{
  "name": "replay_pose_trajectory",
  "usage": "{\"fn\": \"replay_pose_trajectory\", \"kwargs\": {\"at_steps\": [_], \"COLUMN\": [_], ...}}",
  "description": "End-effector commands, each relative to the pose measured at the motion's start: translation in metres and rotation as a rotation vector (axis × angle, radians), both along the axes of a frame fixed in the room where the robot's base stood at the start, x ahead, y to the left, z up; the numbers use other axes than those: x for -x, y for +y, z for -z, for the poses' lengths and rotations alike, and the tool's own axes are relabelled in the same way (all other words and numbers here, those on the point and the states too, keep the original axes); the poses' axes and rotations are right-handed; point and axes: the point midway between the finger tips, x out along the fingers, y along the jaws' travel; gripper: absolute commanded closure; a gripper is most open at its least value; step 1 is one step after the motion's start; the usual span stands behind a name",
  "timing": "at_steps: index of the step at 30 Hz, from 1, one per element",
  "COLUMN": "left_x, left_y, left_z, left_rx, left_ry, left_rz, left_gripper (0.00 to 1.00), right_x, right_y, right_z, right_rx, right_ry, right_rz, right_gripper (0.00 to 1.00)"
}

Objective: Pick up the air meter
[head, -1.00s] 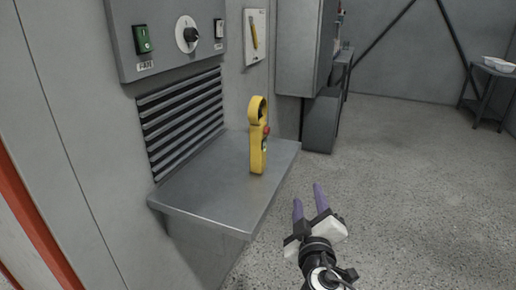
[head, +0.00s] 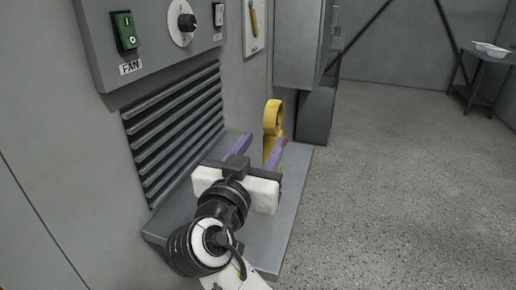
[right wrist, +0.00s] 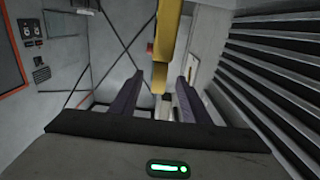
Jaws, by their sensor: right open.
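The yellow air meter (head: 272,117) stands upright on the grey metal shelf (head: 290,205), its ring-shaped top showing above my right gripper. Its lower part is hidden by the gripper in the head view. My right gripper (head: 267,139) is open over the shelf, its two purple fingers pointing toward the meter. In the right wrist view, the yellow meter (right wrist: 166,40) comes down from the top edge and shows in the gap between the open fingers (right wrist: 160,78). I cannot tell whether it is inside the jaws or just beyond the tips. My left gripper is not in view.
A louvred vent (head: 175,130) and a control panel with a green fan switch (head: 125,31) are on the wall left of the shelf. A grey cabinet (head: 303,45) stands behind it. A side table (head: 480,80) is far right. The floor (head: 400,180) between is clear.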

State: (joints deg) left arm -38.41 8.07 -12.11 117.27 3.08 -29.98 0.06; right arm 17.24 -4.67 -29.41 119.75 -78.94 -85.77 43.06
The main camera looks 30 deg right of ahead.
Motion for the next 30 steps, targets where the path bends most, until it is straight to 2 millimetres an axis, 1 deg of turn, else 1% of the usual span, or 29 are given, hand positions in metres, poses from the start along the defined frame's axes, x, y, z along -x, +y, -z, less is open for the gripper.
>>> {"fn": "replay_pose_trajectory", "kwargs": {"at_steps": [4, 9, 13, 18, 21, 24, 30], "left_x": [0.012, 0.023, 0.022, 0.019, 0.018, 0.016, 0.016], "left_y": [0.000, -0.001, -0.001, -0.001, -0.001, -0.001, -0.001], "left_z": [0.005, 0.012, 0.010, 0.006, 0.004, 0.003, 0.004], "left_rx": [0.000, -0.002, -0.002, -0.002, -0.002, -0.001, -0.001], "left_ry": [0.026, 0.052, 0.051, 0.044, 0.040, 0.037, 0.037], "left_rz": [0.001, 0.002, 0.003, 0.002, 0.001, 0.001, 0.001], "left_gripper": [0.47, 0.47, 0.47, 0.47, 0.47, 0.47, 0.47], "right_x": [-0.015, -0.028, -0.035, -0.055, -0.063, -0.067, -0.067], "right_y": [-0.019, -0.032, -0.039, -0.056, -0.066, -0.070, -0.070], "right_z": [-0.001, -0.001, -0.001, 0.000, 0.001, 0.001, 0.002], "right_rx": [0.003, 0.003, 0.003, 0.005, 0.003, 0.001, 0.001], "right_ry": [0.000, 0.000, 0.000, 0.001, 0.001, 0.002, 0.002], "right_rz": [0.004, 0.001, 0.001, 0.003, 0.002, 0.000, 0.000], "right_gripper": [0.58, 0.58, 0.58, 0.58, 0.58, 0.58, 0.58]}}
